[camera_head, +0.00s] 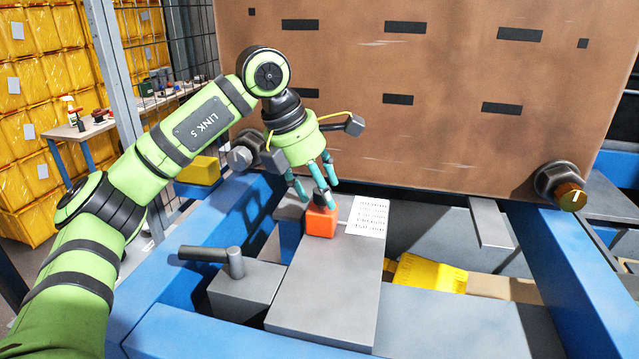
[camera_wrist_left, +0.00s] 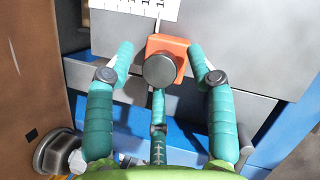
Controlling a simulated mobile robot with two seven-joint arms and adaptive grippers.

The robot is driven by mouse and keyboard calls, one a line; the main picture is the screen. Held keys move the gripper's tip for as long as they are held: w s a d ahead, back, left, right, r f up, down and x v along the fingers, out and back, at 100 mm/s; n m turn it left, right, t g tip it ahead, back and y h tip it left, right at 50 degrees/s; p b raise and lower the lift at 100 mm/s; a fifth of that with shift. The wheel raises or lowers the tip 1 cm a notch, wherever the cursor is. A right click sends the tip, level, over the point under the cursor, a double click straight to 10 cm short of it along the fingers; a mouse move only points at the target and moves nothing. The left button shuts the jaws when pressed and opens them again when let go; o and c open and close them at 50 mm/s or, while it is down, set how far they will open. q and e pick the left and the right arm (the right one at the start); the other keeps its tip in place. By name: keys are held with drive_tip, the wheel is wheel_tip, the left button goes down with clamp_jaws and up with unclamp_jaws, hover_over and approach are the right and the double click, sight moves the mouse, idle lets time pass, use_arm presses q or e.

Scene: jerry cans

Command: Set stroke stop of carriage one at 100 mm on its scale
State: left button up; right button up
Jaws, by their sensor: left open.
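The stroke stop is an orange block (camera_head: 321,219) with a dark round knob, sitting on a long grey bar (camera_head: 325,290). In the left wrist view the orange block (camera_wrist_left: 181,45) and its grey knob (camera_wrist_left: 159,70) lie between my fingers. A white scale plate (camera_head: 368,216) with printed marks lies just right of the block; in the wrist view part of the scale (camera_wrist_left: 150,8) shows at the top. The exact reading is too small to tell. My left gripper (camera_head: 318,190) has teal fingers spread around the knob, open. My right gripper is not in view.
Blue frame beams (camera_head: 575,270) surround the bar. A yellow object (camera_head: 430,273) lies at its right.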

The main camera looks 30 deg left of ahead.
use_arm(q)
clamp_jaws()
drive_tip(key=shift+w+a+r+p, duration=0.1)
drive_tip(key=shift+w+r+p, duration=0.1)
drive_tip(key=shift+w+p, duration=0.2)
drive_tip(key=w+p, duration=0.1)
drive_tip(key=w, duration=0.1)
drive_tip(key=w+a+p, duration=0.1)
drive_tip(key=w+p, duration=0.1)
drive_tip(key=shift+w+a, duration=0.1)
drive_tip(key=shift+w, duration=0.3)
drive_tip(key=shift+w+f, duration=0.1)
drive_tip(key=shift+w, duration=0.15)
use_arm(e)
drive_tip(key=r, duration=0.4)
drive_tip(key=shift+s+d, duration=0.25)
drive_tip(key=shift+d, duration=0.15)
